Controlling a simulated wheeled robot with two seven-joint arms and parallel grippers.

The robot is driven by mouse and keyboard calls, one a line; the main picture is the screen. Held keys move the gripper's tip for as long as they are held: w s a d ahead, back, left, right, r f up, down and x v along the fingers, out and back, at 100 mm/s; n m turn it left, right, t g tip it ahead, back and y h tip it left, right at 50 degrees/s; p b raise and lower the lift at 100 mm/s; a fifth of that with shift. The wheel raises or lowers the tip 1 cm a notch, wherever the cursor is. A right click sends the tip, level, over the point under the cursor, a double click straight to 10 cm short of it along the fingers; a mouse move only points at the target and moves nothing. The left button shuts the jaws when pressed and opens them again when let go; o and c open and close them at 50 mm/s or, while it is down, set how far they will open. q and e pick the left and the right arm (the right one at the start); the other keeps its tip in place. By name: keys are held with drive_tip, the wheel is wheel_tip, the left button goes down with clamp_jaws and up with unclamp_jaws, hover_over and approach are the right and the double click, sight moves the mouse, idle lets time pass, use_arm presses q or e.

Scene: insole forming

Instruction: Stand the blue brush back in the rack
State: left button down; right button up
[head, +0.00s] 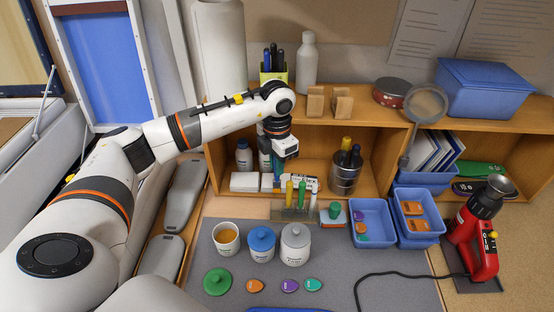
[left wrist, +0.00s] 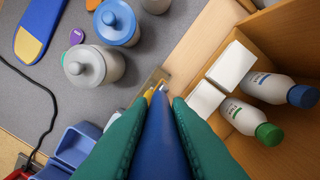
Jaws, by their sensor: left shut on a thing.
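The blue brush (left wrist: 161,142) is between the green fingers of my left gripper in the left wrist view, its narrow end pointing away from the camera. In the head view, my left gripper (head: 277,163) is shut on it at the front of the shelf, behind and a little left of the rack. The rack (head: 291,213) stands at the back edge of the grey mat. A yellow brush (head: 289,193), a green brush (head: 302,192) and a white brush (head: 313,205) stand in it. The blue brush is held above the rack's left end; I cannot tell whether they touch. My right gripper is out of view.
A cup (head: 226,239), a blue jar (head: 262,243) and a grey jar (head: 295,245) stand in front of the rack. Blue bins (head: 371,239) are to its right. White boxes (head: 244,182) and bottles (head: 244,156) sit on the shelf behind. The mat's front right is mostly clear.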

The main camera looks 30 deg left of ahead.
sight(277, 180)
use_arm(q)
wheel_tip(277, 180, down, 4)
drive_tip(key=shift+r+b, duration=0.25)
drive_tip(key=shift+b, duration=0.65)
drive_tip(key=shift+f+b, duration=2.1)
drive_tip(key=shift+f, duration=0.6)
drive_tip(key=c, duration=1.3)
unclamp_jaws()
drive_tip(key=shift+o, duration=0.6)
drive_tip(key=o, duration=0.4)
drive_tip(key=shift+r, duration=0.2)
